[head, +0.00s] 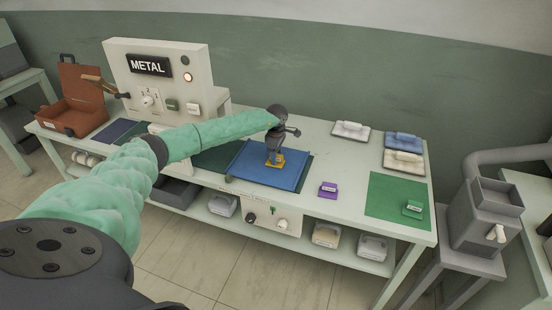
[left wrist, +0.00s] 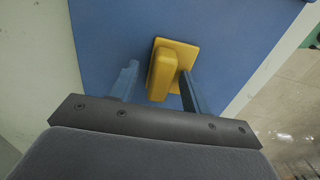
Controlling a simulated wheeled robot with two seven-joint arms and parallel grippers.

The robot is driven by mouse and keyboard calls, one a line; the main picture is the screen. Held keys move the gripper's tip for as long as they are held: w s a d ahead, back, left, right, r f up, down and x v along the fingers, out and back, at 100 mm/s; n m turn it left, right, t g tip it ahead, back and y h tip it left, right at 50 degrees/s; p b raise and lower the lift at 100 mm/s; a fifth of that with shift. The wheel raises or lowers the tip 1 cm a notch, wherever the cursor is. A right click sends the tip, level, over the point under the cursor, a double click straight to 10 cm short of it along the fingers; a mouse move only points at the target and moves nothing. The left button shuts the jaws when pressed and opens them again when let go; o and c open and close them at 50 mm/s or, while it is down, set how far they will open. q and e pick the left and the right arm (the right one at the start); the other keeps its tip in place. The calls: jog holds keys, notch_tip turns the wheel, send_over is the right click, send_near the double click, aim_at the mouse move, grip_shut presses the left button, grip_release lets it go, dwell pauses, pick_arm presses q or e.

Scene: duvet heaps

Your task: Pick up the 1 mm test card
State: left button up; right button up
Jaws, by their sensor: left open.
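A yellow card (head: 281,166) with a raised yellow grip lies on a blue pad (head: 250,176) on the bench. In the left wrist view the yellow card (left wrist: 186,53) lies flat, with its grip standing up from it. My left gripper (head: 274,159) points down over this card. In the left wrist view my left gripper (left wrist: 158,70) is open, with one finger on each side of the yellow grip. Touch between the fingers and the grip cannot be told. No 1 mm marking is readable on the card. My right gripper is out of view.
White (head: 351,131), blue (head: 403,141) and cream (head: 404,162) cards lie behind. A METAL panel (head: 155,80) stands at the back left.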

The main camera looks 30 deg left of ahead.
pick_arm(q)
jog(key=shift+f, duration=0.1)
jog(key=shift+c, duration=0.2)
grip_shut()
